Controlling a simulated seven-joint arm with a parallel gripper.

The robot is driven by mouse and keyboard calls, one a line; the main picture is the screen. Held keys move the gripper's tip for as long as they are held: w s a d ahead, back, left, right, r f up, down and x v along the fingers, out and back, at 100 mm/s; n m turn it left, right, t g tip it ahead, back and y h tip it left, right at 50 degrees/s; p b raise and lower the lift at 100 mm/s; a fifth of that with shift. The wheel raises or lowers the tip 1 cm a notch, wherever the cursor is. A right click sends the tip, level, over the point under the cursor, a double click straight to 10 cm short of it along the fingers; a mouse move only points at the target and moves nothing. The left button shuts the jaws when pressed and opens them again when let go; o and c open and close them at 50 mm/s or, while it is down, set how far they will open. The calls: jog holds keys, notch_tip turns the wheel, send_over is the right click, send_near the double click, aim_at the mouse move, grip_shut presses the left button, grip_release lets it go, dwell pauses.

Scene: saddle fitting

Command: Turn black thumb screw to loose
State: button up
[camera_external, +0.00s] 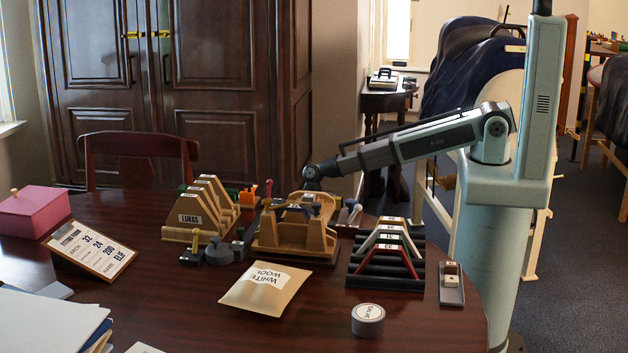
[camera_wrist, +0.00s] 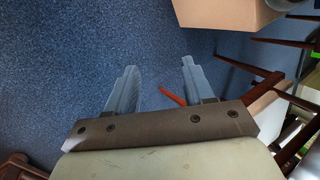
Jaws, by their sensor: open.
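A wooden saddle-tree fixture (camera_external: 292,243) stands on the dark table. Small dark knobs sit on it, one at its right (camera_external: 316,208) and one at its left (camera_external: 267,203); they are too small for me to tell which is the black thumb screw or how it is turned. My arm reaches in from the right, and its end is above and behind the fixture. The fingers are not clear in the external view. In the wrist view my gripper (camera_wrist: 160,65) is open and empty, with blue floor between its fingers. No thumb screw shows in the wrist view.
Left of the fixture stand a LUKAS wooden rack (camera_external: 190,219) and small dark tools (camera_external: 219,252). A black rack with coloured arches (camera_external: 388,255) is at its right. A WHITE WOOL packet (camera_external: 266,289) and a round tin (camera_external: 368,320) lie in front. The wrist view shows a cardboard-coloured box (camera_wrist: 225,12).

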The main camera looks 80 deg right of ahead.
jog(key=w+a+r+t+y, duration=0.2)
jog(key=w+a+r, duration=0.2)
jog(key=w+r, duration=1)
jog(key=shift+m+y, duration=0.3)
jog(key=shift+y, duration=0.1)
jog(key=w+a+r, duration=0.1)
jog(key=a+r, duration=0.2)
jog(key=r, duration=0.1)
jog(key=a+r, duration=0.3)
jog(key=r, duration=0.1)
jog(key=w+a+r, duration=0.1)
jog(key=a+r, duration=0.2)
jog(key=r, duration=0.2)
jog(key=shift+w+r, duration=0.1)
jog(key=shift+w, duration=0.25)
jog(key=s+a+r+m+g, duration=0.1)
jog(key=s+a+r, duration=0.15)
jog(key=a, duration=0.25)
jog(key=s+a+r+g, duration=0.1)
jog(key=a+r, duration=0.3)
jog(key=a, duration=0.1)
jog(key=m+g+h, duration=0.3)
jog(key=m+h, duration=0.2)
send_near(316, 204)
jog(key=x, duration=0.8)
jog(key=shift+d, duration=0.15)
